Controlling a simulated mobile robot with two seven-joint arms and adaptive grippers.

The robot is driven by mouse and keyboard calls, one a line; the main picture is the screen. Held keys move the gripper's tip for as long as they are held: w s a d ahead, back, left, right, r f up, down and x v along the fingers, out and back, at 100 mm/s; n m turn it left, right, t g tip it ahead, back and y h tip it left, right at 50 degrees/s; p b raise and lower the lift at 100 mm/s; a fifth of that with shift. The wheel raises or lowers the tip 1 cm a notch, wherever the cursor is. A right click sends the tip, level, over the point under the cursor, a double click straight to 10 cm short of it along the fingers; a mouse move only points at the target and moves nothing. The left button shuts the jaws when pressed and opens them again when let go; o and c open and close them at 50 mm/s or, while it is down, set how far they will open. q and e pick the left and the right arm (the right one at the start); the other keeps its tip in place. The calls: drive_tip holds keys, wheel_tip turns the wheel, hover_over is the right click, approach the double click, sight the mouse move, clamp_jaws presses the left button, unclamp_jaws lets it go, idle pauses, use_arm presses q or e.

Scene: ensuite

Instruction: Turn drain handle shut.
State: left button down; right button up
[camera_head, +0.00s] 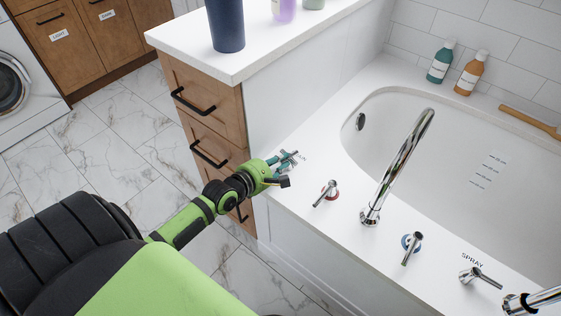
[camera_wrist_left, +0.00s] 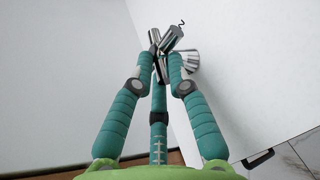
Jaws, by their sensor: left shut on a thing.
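My left gripper (camera_head: 287,160) reaches from the left to the left end of the white tub deck. In the left wrist view its teal fingers (camera_wrist_left: 162,54) are shut on the chrome drain handle (camera_wrist_left: 173,37), with the fingertips around the lever. The handle's round chrome base (camera_wrist_left: 187,63) stands on the white deck just right of the fingers. In the head view the handle is largely hidden by the gripper. My right gripper is not in view.
Right of my gripper stand a red-ringed tap lever (camera_head: 328,193), the curved chrome spout (camera_head: 398,160), a blue-ringed lever (camera_head: 411,246) and a spray lever (camera_head: 480,276). The bathtub (camera_head: 465,150) lies behind. A drawer cabinet (camera_head: 190,85) with a white top stands close at the left.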

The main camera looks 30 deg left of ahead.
use_arm(q)
drive_tip(key=shift+a+f+m+h+b, duration=0.1)
drive_tip(key=shift+f+m+h+b, duration=0.15)
drive_tip(key=shift+m+h+b, duration=0.6)
drive_tip(key=c, duration=1.1)
unclamp_jaws()
drive_tip(key=shift+f, duration=0.1)
drive_tip(key=shift+w, duration=0.15)
drive_tip(key=v, duration=1.2)
drive_tip(key=shift+r, duration=0.3)
